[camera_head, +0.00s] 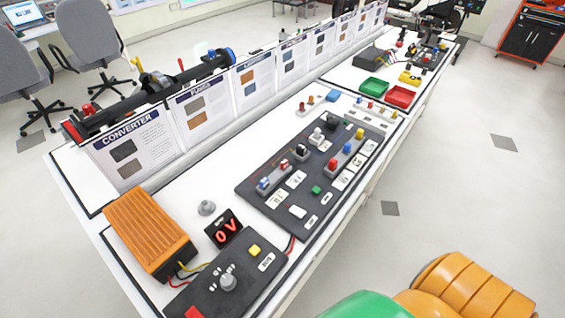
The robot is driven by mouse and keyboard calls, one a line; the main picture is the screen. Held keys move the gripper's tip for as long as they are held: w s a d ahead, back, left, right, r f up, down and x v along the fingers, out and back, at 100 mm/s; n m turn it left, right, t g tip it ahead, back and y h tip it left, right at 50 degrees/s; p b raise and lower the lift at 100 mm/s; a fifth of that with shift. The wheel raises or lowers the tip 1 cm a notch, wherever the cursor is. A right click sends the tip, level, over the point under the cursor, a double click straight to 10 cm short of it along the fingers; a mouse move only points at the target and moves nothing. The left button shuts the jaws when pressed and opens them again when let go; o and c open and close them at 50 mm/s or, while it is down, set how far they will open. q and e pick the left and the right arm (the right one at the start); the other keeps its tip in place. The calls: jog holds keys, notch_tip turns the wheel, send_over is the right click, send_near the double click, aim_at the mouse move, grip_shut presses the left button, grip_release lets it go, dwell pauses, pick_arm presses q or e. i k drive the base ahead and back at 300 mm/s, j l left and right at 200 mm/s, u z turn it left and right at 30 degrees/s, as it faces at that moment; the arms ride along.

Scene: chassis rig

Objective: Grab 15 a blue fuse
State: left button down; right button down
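The dark fuse panel (254,199) lies on the white workbench. On its right side a grey strip holds a row of small coloured pieces that look like fuses. A blue one (346,149) stands in the middle, between a red one (333,164) and a yellow one (359,133). Any rating marked on them is too small to read. Other small blue pieces show: one at the panel's left end (263,184) and a blue block (333,96) behind the panel. Neither of my grippers is in view.
An orange finned converter (150,230), a red "0 V" display (226,229) and a dark control box (215,291) stand at the near end. Upright information boards (208,103) line the back edge. Green (373,87) and red (401,97) trays sit farther along.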

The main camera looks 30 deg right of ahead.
aim_at(264, 182)
jog(key=l+z, duration=0.5)
jog(key=l, duration=0.2)
jog(key=l+z, duration=0.5)
jog(key=l, duration=0.2)
